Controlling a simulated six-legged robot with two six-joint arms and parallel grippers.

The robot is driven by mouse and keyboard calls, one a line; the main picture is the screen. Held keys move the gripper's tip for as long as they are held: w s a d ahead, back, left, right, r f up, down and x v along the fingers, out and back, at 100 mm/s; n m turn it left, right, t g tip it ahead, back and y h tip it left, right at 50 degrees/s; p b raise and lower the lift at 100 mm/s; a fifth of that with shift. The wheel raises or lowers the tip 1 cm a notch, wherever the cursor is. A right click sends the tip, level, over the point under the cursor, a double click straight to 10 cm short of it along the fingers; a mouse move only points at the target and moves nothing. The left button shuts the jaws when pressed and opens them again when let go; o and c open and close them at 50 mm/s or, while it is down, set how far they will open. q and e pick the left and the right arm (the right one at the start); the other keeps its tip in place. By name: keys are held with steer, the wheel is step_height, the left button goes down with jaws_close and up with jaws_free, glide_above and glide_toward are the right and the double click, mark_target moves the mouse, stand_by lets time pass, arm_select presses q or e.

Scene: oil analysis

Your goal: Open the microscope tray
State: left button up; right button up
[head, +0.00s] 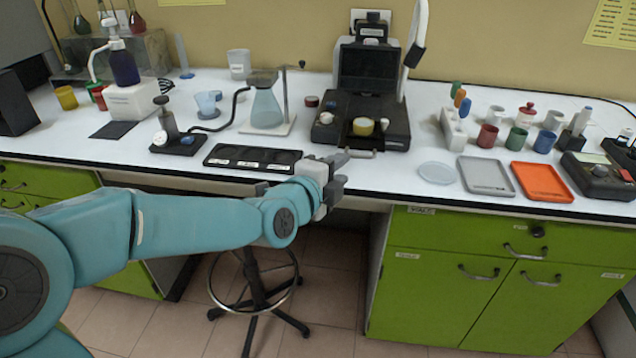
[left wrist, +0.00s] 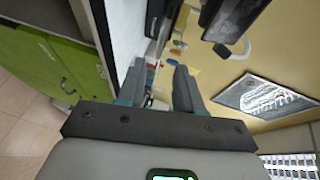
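The microscope (head: 366,90) is a black boxy device at the back middle of the bench, with a dark upright panel and a low black base. A tray front with a small metal handle (head: 362,154) is at its front edge, and the tray looks closed. My left gripper (head: 342,170) is just in front and left of that handle, apart from it as far as I can tell. In the left wrist view its two fingers (left wrist: 157,90) are spread with nothing between them. Part of a black device (left wrist: 235,20) shows above them. My right gripper is not in view.
A black three-part tray (head: 252,158) lies left of my gripper. A glass flask on a stand (head: 267,108) is behind it. To the right are a clear dish (head: 436,172), a grey tray (head: 486,176) and an orange tray (head: 541,181). A stool (head: 255,290) stands below.

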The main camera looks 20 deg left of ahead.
arm_select(q)
steer(key=v, duration=0.8)
steer(key=shift+a+f, duration=0.1)
steer(key=shift+f, duration=0.05)
